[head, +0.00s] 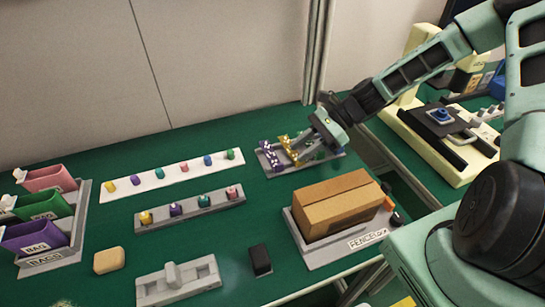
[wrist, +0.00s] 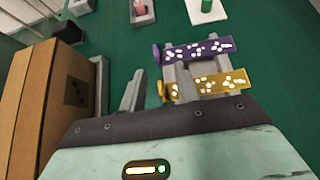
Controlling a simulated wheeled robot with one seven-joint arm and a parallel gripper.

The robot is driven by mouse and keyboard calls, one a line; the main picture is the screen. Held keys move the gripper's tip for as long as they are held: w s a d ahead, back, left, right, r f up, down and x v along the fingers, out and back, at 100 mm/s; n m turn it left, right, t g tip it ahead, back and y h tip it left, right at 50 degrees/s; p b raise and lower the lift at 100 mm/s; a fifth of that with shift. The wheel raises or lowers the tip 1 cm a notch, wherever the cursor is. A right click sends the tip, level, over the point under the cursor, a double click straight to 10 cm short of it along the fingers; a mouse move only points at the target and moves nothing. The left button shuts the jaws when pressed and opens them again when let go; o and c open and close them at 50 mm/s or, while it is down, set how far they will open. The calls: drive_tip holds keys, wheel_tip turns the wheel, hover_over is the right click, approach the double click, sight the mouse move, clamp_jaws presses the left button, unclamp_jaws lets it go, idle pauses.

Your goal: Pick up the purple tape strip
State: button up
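The purple tape strip (head: 269,155) with white marks lies at the left end of a small grey holder (head: 333,154) at the back of the green bench. In the wrist view the purple strip (wrist: 195,50) lies beyond a yellow strip (wrist: 210,83) with similar marks. My gripper (head: 294,152) is low over the holder, near the yellow strip. In the wrist view one grey finger stands left of the strips and the gripper (wrist: 155,84) appears open. I see nothing held. The gripper body hides part of the holder.
A cardboard box (head: 338,205) on a grey tray stands close in front of the holder. A white strip (head: 173,175) and a grey rack (head: 190,209), both with coloured pegs, lie left. Bag bins (head: 46,230) stand far left. A wall is behind.

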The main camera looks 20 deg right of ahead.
sight(284, 169)
drive_tip(key=x, duration=0.5)
drive_tip(key=shift+s+a+r+p, duration=0.25)
drive_tip(key=shift+s+a+p, duration=0.1)
drive_tip(key=shift+a, duration=0.15)
drive_tip(key=shift+w+a+f, duration=0.1)
drive_tip(key=shift+a+f, duration=0.15)
clamp_jaws()
